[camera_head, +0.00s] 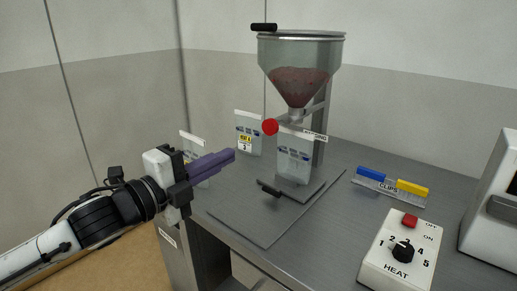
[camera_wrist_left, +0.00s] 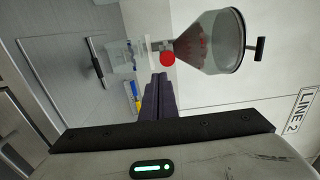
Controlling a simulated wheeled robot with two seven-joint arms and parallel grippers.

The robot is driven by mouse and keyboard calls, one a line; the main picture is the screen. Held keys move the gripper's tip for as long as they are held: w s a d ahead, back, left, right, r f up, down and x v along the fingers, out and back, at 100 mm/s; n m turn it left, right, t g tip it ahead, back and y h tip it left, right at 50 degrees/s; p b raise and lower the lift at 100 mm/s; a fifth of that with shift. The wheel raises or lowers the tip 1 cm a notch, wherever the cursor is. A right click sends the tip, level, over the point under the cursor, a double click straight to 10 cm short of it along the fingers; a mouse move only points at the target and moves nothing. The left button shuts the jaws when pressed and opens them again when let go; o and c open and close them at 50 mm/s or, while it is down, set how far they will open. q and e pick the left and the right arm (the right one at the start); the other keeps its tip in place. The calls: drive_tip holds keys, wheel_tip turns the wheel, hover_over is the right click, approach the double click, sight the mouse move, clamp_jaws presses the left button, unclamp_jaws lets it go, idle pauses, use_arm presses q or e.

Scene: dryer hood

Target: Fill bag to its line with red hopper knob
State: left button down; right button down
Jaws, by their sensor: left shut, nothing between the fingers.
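The red knob (camera_head: 270,127) sits at the spout of the metal hopper (camera_head: 302,50), which holds reddish-brown granules. The knob also shows in the left wrist view (camera_wrist_left: 167,58), just past the fingertips. A clear bag (camera_head: 295,158) with a white top and blue markings stands upright under the spout; its fill line and contents are too small to make out. My left gripper (camera_head: 233,156) is shut and empty, left of the bag and a little below the knob, apart from both. My right gripper is in neither view.
Two more bags stand behind, one (camera_head: 248,135) with a yellow label and one (camera_head: 190,142) partly behind my gripper. A black handle (camera_head: 270,188) sticks out before the hopper base. Blue and yellow clips (camera_head: 412,188) and a HEAT control box (camera_head: 398,255) are at right.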

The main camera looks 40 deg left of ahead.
use_arm(q)
drive_tip(key=p, duration=0.1)
approach(270, 126)
drive_tip(key=w+f, duration=0.2)
drive_tip(key=w, duration=0.2)
drive_tip(key=shift+w+f+p, duration=0.2)
drive_tip(key=shift+w+p, duration=0.25)
drive_tip(key=shift+w, duration=0.8)
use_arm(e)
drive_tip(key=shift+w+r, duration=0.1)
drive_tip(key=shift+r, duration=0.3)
